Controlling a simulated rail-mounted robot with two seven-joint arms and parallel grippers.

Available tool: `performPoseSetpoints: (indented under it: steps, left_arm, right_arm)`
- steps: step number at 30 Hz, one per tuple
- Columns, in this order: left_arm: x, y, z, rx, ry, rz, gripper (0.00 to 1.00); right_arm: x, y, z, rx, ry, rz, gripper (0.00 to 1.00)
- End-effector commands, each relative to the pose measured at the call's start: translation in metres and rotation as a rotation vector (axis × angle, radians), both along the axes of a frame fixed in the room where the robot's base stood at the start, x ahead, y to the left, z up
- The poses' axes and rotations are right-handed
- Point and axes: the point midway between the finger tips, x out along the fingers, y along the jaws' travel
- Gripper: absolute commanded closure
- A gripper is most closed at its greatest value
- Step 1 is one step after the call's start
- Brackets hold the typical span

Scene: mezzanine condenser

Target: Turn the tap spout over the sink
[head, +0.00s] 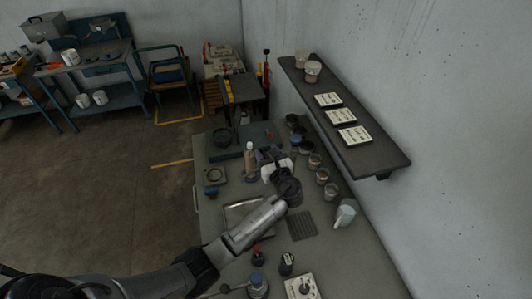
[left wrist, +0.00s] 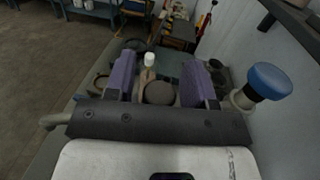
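My left gripper (head: 267,155) reaches over the workbench in the head view, its arm coming in from the lower left. In the left wrist view, the two purple fingers of this gripper (left wrist: 161,80) stand wide apart. A round grey-brown piece (left wrist: 159,93) shows between them; I cannot tell whether it is touched. A blue knob (left wrist: 268,82) on a pale pipe (left wrist: 240,99), probably the tap, stands right of the fingers. A pale curved pipe end (left wrist: 55,120) shows at the left; the gripper hides any link. The sink (head: 238,213) is partly behind my arm. My right gripper is out of view.
A pale bottle (head: 250,160) stands just left of the gripper. Several small jars (head: 322,176) line the bench's right side, with a white jug (head: 345,213) nearer. A ribbed dark mat (head: 301,225) lies right of the arm. A wall shelf (head: 375,160) overhangs on the right.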

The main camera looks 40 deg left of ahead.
Motion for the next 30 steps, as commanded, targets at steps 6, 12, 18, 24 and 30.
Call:
performPoseSetpoints:
  steps: [6, 12, 18, 24, 30]
  left_arm:
    - [0.000, 0.000, 0.001, 0.000, -0.002, 0.000, 0.45]
    - [-0.003, -0.008, 0.000, 0.000, -0.002, -0.002, 0.45]
    - [-0.016, -0.039, -0.001, -0.001, -0.003, -0.003, 0.45]
    - [-0.032, -0.076, -0.001, -0.003, -0.003, -0.002, 0.45]
    - [-0.044, -0.105, -0.001, -0.001, -0.002, -0.001, 0.45]
  right_arm:
    - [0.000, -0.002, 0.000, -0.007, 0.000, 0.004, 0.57]
    - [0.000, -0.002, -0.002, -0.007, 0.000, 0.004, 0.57]
    - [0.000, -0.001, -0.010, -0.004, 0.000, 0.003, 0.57]
    - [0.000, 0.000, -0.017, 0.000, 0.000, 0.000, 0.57]
    - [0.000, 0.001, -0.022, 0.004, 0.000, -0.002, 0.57]
